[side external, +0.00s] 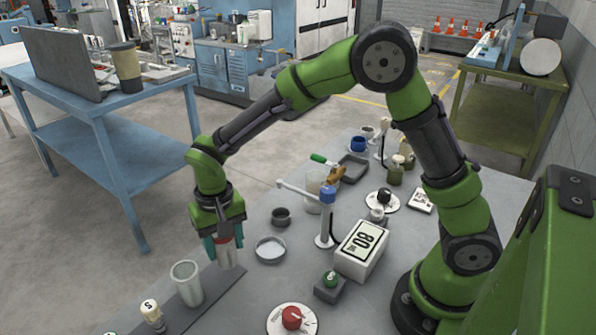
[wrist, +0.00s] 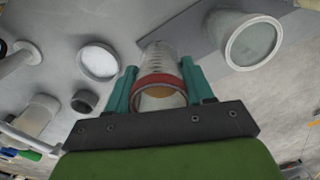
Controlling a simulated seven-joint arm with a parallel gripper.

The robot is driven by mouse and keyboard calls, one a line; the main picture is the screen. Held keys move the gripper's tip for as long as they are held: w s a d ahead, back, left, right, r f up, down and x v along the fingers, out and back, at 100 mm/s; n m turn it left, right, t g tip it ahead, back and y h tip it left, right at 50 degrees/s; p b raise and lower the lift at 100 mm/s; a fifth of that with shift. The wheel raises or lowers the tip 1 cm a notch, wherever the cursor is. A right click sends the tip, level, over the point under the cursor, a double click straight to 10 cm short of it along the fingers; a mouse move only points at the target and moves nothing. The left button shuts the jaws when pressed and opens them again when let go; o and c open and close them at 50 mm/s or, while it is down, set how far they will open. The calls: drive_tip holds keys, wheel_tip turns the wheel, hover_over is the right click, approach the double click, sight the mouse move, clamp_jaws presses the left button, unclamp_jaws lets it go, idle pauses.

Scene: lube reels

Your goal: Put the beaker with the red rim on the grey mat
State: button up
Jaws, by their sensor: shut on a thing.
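The beaker with the red rim (side external: 227,256) is clear and upright between the teal fingers of my gripper (side external: 222,244). My gripper is shut on it near the rim. In the wrist view the red rim (wrist: 161,80) shows between the two fingers (wrist: 162,92), with something brownish seen through the mouth. The grey mat (side external: 214,290) is a dark flat strip along the table's near left edge; it also shows in the wrist view (wrist: 188,32). The beaker's base appears over the mat's far end; I cannot tell whether it touches.
Another clear beaker (side external: 187,285) stands on the mat, close to the held one. A shallow dish (side external: 270,249) and a small dark cup (side external: 281,217) are to the right. A blue-topped stand (side external: 326,215) and a white box marked 80 (side external: 361,250) stand farther right.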

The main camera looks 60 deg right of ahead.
sight(219, 253)
drive_tip(key=shift+w+a+f, duration=0.1)
drive_tip(key=shift+w+a, duration=0.1)
drive_tip(key=shift+w, duration=0.25)
drive_tip(key=shift+w+a+f, duration=0.1)
drive_tip(key=shift+w+a, duration=0.05)
drive_tip(key=shift+w, duration=0.25)
drive_tip(key=shift+s+f, duration=0.1)
drive_tip(key=shift+f, duration=1.55)
drive_tip(key=shift+f, duration=0.15)
drive_tip(key=o, duration=1.1)
wheel_tip(219, 253, up, 12)
drive_tip(key=s+d+r+t+y, duration=0.2)
drive_tip(key=s+d+r+t, duration=0.1)
drive_tip(key=s+d+r, duration=0.5)
drive_tip(key=s+d+t, duration=0.1)
drive_tip(key=s, duration=0.2)
drive_tip(key=s+d+r+t, duration=0.1)
drive_tip(key=s+d, duration=0.1)
drive_tip(key=s, duration=0.1)
drive_tip(key=s+d+t, duration=0.1)
drive_tip(key=s+t, duration=0.1)
drive_tip(key=s, duration=0.2)
drive_tip(key=shift+d+r, duration=0.15)
